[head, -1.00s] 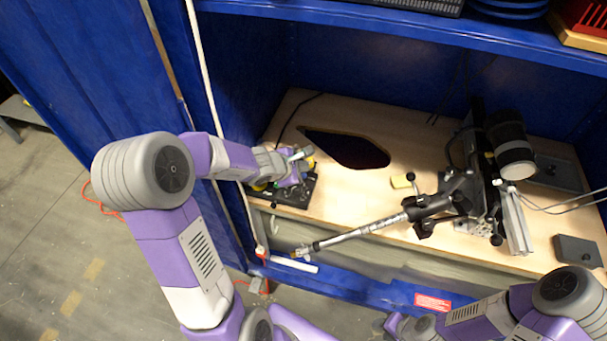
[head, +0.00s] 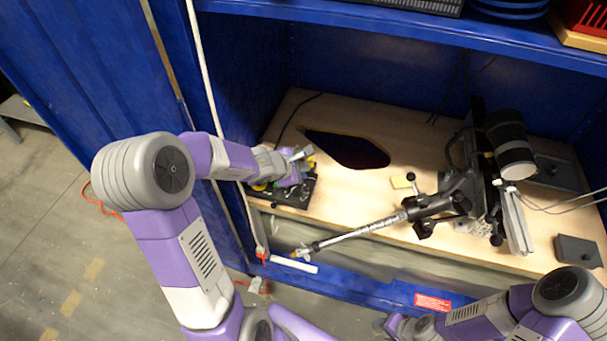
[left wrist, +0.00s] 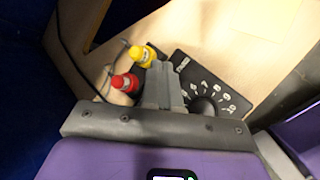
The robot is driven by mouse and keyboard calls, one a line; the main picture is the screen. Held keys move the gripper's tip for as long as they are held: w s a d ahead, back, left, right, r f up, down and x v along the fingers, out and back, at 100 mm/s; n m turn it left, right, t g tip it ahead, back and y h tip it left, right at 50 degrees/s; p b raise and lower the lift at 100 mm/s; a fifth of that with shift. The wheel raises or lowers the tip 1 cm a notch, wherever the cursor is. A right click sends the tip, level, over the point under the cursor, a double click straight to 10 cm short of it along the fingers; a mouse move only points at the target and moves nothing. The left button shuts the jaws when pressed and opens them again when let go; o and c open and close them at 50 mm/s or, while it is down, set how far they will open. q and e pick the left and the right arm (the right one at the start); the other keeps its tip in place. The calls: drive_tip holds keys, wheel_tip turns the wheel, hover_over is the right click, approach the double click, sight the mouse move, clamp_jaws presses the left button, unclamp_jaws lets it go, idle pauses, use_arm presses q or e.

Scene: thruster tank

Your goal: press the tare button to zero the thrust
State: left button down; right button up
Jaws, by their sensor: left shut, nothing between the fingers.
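A black control box (head: 300,194) sits on the left of the wooden bench top, partly covered by my left gripper. In the left wrist view its black face (left wrist: 241,88) carries a dial with white marks around a dark knob (left wrist: 203,107). My left gripper (left wrist: 164,72) is shut and empty, its fingertips over or close to the box face beside the dial. I cannot tell whether they touch. No tare button can be made out; the fingers hide part of the face. My right gripper (head: 397,324) is low at the right, its fingers not visible.
A yellow plug (left wrist: 144,55) and a red plug (left wrist: 126,84) stand close left of my left fingers, with dark cables. A dark opening (head: 345,149) lies in the bench top. A jointed silver-and-black arm (head: 365,229) juts over the bench's front edge. Blue walls enclose the bench.

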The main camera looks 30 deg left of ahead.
use_arm(q)
drive_tip(key=shift+f, duration=0.15)
drive_tip(key=shift+f+b, duration=0.3)
drive_tip(key=shift+f, duration=0.35)
idle(0.6)
drive_tip(key=shift+r, duration=0.1)
drive_tip(key=shift+r+p, duration=0.7)
wheel_tip(320, 180, up, 5)
drive_tip(key=p, duration=0.4)
idle(0.3)
idle(0.7)
